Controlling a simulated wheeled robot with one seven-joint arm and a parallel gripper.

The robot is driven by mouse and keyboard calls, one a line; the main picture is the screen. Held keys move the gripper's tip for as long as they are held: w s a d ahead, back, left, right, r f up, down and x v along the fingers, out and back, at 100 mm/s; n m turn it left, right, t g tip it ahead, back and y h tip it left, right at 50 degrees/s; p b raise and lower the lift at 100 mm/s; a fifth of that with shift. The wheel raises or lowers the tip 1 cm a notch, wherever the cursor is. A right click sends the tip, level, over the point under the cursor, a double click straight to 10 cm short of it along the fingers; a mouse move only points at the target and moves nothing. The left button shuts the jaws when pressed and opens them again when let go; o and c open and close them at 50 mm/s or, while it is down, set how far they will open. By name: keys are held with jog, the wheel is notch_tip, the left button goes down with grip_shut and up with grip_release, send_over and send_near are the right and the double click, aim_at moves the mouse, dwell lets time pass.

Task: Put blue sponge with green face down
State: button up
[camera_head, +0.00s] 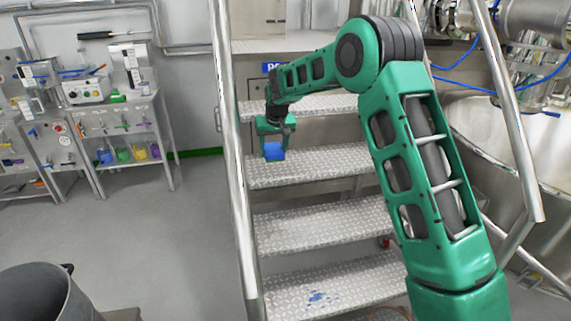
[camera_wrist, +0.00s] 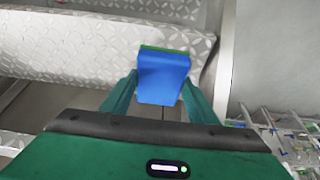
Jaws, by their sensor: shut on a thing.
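The blue sponge (camera_head: 274,152) is held in my gripper (camera_head: 272,148), which hangs down over a metal stair tread in the head view. In the wrist view the sponge (camera_wrist: 163,78) sits between the two green fingers of my gripper (camera_wrist: 160,98). Its blue body faces the camera, and its green face (camera_wrist: 164,49) shows as a thin strip along the far edge. The gripper is shut on the sponge. I cannot tell whether the sponge touches the tread.
The patterned metal stairs (camera_head: 318,217) have a steel handrail (camera_head: 232,150) on the left. A blue stain (camera_head: 317,297) lies on a lower tread. Shelves with equipment (camera_head: 125,128) stand at the left wall. A dark bin (camera_head: 40,295) is at lower left. Open floor lies between.

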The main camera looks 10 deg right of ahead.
send_over(286, 166)
jog(key=s, duration=0.2)
notch_tip(286, 166, down, 4)
jog(key=shift+w+a, duration=0.1)
jog(key=shift+w, duration=0.05)
jog(key=shift+f, duration=1.95)
jog(key=shift+f, duration=0.1)
jog(key=o, duration=0.9)
jog(key=shift+o, duration=0.2)
jog(key=v, duration=1.2)
